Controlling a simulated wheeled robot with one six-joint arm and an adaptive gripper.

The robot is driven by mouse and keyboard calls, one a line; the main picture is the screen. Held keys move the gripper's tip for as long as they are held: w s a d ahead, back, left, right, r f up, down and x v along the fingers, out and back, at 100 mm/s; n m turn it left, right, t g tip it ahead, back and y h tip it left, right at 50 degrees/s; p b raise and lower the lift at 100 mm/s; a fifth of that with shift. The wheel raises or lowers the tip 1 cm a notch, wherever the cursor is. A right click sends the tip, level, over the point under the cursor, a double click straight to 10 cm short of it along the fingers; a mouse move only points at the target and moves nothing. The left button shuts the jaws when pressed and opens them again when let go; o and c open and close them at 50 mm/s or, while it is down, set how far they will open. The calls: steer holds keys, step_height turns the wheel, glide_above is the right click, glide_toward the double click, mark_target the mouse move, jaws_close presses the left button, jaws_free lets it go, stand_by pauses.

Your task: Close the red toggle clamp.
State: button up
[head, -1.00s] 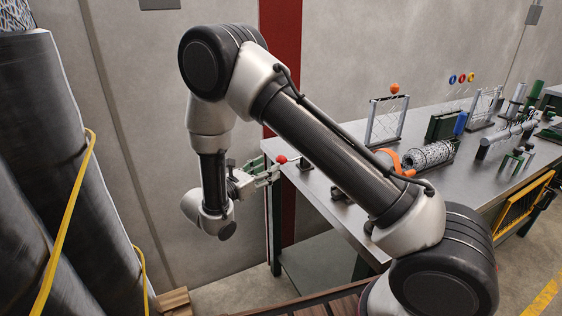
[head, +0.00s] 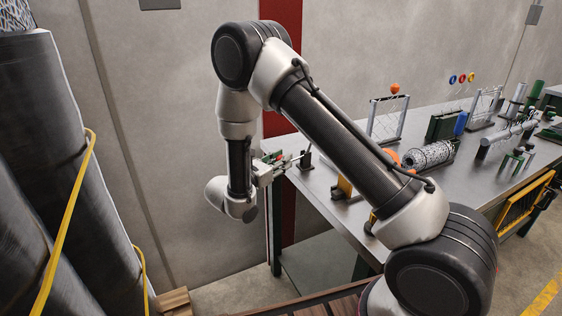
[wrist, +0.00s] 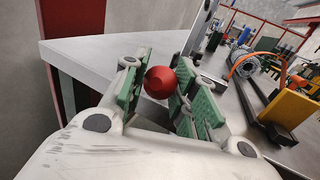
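The clamp's round red knob (wrist: 160,82) sits between the two green-padded fingers of my gripper (wrist: 162,88) in the wrist view. The fingers stand apart, one on each side of the knob, with little room; firm contact is not clear. In the head view my gripper (head: 276,158) is at the left end of the table, and its fingers mostly hide the knob. The clamp's dark upright bracket (head: 305,160) stands on the table corner just right of the fingers. The rest of the clamp's linkage is hard to make out.
The grey table (head: 322,188) carries a yellow-and-black block (head: 343,188), a mesh cylinder (head: 430,155) and a wire frame (head: 386,120) farther right. A red column (head: 281,60) stands behind the table's left end. Dark rolls (head: 45,150) stand at the left.

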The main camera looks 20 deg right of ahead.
jaws_close()
steer(key=shift+r, duration=0.1)
